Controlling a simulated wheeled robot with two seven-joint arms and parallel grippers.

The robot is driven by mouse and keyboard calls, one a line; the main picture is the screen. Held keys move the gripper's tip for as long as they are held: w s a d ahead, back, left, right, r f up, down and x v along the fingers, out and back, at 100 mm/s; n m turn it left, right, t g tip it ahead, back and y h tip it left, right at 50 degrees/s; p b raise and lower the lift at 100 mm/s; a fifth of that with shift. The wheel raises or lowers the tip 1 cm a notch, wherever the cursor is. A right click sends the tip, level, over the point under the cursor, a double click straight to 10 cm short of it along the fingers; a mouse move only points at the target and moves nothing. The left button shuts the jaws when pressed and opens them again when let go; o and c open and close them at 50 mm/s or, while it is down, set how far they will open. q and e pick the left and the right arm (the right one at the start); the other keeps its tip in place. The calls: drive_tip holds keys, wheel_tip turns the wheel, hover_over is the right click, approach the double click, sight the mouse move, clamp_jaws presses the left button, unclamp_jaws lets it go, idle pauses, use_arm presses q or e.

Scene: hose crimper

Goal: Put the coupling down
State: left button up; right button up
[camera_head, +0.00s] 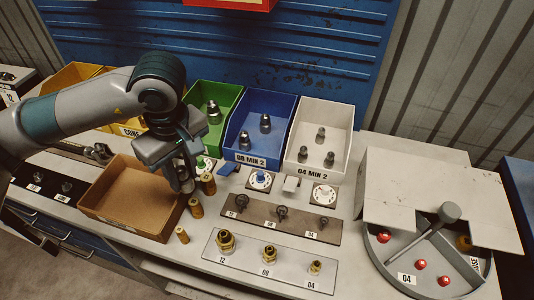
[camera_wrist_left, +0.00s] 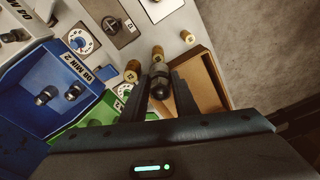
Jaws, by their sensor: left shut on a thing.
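My left gripper (camera_head: 184,181) is shut on a grey metal coupling with a dark rounded end. In the left wrist view the coupling (camera_wrist_left: 159,82) sits between the two fingers (camera_wrist_left: 160,88). In the head view the fingers hide most of it. It is beside the far right corner of the brown open tray (camera_head: 112,224), close to several small brass pieces (camera_head: 196,208). I cannot tell whether the coupling touches the bench or hangs just above it. My right gripper is not in view.
Green (camera_head: 228,98), blue (camera_head: 246,152) and white (camera_head: 344,121) bins holding fittings stand behind. A brown strip (camera_head: 262,226) and a pale strip with brass fittings (camera_head: 248,270) lie to the right. A round divided tray (camera_head: 408,262) is at far right. The brown tray looks empty.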

use_arm(q)
drive_tip(key=w+a+r+m+t+h, duration=0.1)
drive_tip(key=w+a+r+m, duration=0.1)
drive_tip(key=a+m, duration=0.3)
drive_tip(key=m, duration=0.4)
drive_tip(key=shift+w, duration=0.4)
